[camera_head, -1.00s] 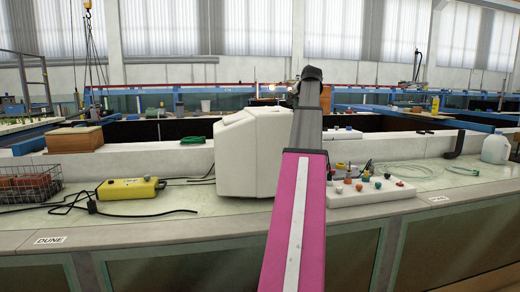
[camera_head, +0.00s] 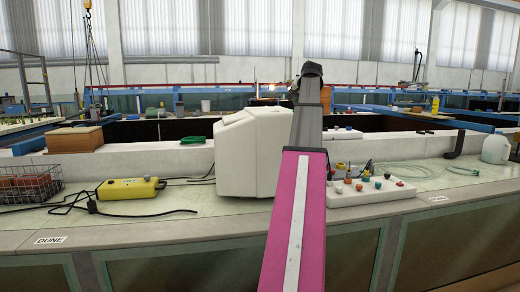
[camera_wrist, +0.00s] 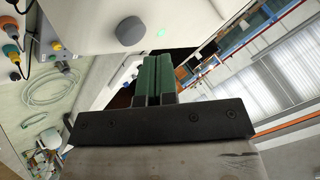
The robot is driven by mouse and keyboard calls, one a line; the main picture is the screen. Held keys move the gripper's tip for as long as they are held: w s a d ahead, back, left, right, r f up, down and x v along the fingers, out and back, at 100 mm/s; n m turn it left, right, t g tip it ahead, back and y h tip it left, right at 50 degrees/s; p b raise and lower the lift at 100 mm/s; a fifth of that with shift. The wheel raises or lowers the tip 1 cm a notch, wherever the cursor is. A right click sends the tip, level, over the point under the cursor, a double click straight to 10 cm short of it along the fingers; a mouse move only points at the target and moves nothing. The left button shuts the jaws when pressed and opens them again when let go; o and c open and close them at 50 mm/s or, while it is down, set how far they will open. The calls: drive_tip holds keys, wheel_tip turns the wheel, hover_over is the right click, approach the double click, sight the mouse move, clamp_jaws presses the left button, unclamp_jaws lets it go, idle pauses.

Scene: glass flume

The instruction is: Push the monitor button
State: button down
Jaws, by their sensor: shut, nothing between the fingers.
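The white monitor (camera_head: 245,155) stands on the bench just left of my arm in the head view; no button shows on it there. In the wrist view a white casing (camera_wrist: 85,22), apparently the monitor's, fills the top. It carries a round grey button (camera_wrist: 130,31) and a small glowing green light (camera_wrist: 161,32). My gripper (camera_wrist: 155,58) has its green fingers together and empty. The fingertips show just below and right of the button in the picture; I cannot tell the gap in depth.
A white control box (camera_head: 370,192) with several coloured knobs is right of my arm. A yellow box (camera_head: 128,189) with a cable and a wire basket (camera_head: 30,183) are at left. A pale jug (camera_head: 495,149) stands at far right.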

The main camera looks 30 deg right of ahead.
drive_tip(key=shift+r, duration=2.95)
